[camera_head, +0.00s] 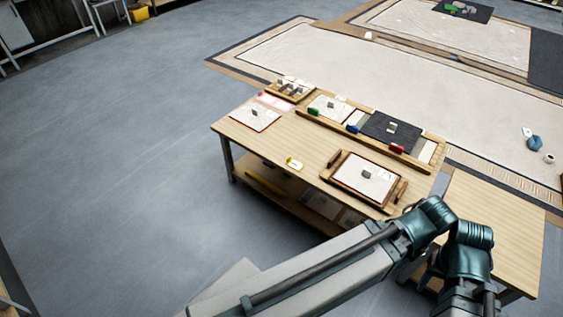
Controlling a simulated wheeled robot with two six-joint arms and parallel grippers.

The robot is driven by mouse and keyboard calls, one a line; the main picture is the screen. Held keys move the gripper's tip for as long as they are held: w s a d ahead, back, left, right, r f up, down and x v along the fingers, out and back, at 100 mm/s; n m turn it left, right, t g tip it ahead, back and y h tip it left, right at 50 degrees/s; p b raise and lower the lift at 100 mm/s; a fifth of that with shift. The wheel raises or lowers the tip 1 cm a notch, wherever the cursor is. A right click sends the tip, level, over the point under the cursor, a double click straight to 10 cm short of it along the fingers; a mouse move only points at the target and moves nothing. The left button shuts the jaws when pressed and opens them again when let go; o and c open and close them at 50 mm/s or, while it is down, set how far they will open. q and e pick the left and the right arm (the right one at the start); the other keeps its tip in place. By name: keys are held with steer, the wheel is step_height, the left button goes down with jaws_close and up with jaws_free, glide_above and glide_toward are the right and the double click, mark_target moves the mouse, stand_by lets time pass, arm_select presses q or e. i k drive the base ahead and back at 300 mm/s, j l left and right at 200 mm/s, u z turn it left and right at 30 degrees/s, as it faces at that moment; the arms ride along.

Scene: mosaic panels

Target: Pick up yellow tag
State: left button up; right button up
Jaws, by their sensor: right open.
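The yellow tag (294,163) is a small yellow piece with a pale face. It lies near the front edge of the wooden table (262,148), left of the framed tray. My right arm reaches in over the bottom of the view and bends at its teal joints. My right gripper (468,302) is low at the bottom edge, far to the right of the tag and apart from it. It is open; its fingertips are hard to make out. My left gripper is not in view.
A wooden tray (331,173) with a white panel stands right of the tag. Behind are a long rack with green (313,111), blue (352,128) and red (396,148) pieces, and a white panel (254,118). Bare tabletop surrounds the tag. Open grey floor lies left.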

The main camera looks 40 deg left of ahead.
mark_target(298, 167)
steer(key=u, duration=1.4)
